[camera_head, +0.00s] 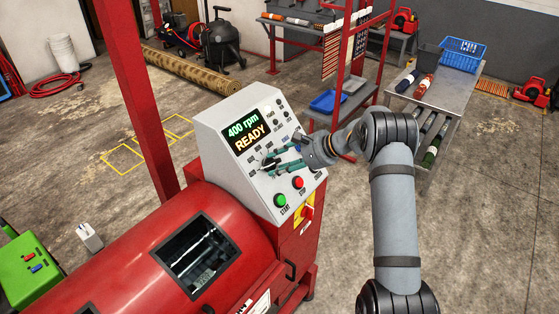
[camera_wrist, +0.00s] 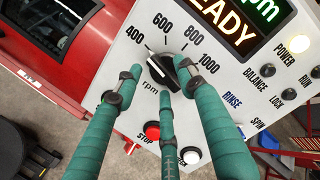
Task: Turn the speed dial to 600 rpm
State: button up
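The speed dial (camera_wrist: 162,70) is a black knob on the pale control panel, with 400, 600, 800 and 1000 printed around it and "rpm" below. In the wrist view its white mark points up-left, toward the 400. The display (camera_head: 246,131) reads "400 rpm READY". My gripper (camera_wrist: 161,73) has three teal fingers spread around the dial, one left, one right and one below. There is a gap between the left finger and the knob; contact of the others cannot be told. In the head view my gripper (camera_head: 268,162) hides most of the dial.
Below the dial are a green start button (camera_head: 279,200) and a red stop button (camera_head: 298,182). A red rotary switch (camera_head: 308,213) on yellow is lower on the machine. Small lamps and buttons lie right of the dial. A red post (camera_head: 137,95) stands left of the panel.

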jog(key=shift+w+a, duration=0.1)
jog(key=shift+w, duration=0.05)
jog(key=shift+s+a+r, duration=0.1)
jog(key=shift+s+a, duration=0.05)
jog(key=shift+s, duration=0.15)
jog(key=shift+c, duration=0.4)
jog(key=shift+w, duration=0.15)
jog(key=c, duration=0.9)
grip_shut()
